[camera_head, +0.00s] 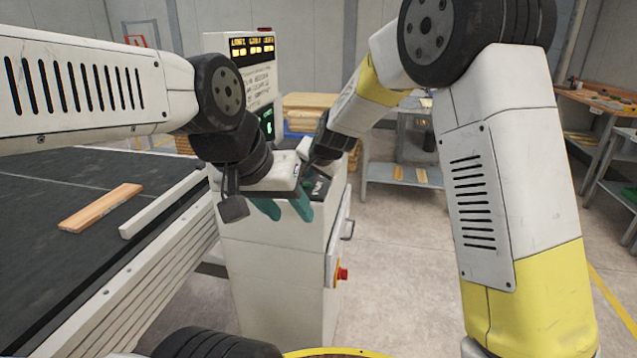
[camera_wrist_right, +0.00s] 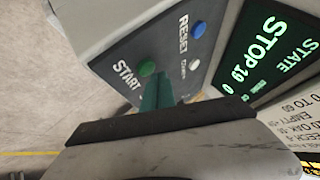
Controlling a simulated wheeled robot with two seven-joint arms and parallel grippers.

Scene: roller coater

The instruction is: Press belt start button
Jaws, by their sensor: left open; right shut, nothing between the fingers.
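The green START button (camera_wrist_right: 147,68) sits on the dark control panel (camera_wrist_right: 118,52) in the right wrist view. My right gripper (camera_wrist_right: 160,77) is shut and empty, its teal fingertips close beside the green button; I cannot tell whether they touch the panel. In the head view the right gripper is over the white machine console (camera_head: 275,265), its fingertips hidden behind my left gripper. My left gripper (camera_head: 288,212) is open and empty in front of the console top, teal fingers pointing down.
A blue RESET button (camera_wrist_right: 200,29) and a small white button (camera_wrist_right: 194,64) are beside START. The display (camera_wrist_right: 268,55) reads STATE STOP. A red emergency button (camera_head: 343,273) is on the console side. A wooden board (camera_head: 100,207) lies on the dark belt (camera_head: 40,235) at left.

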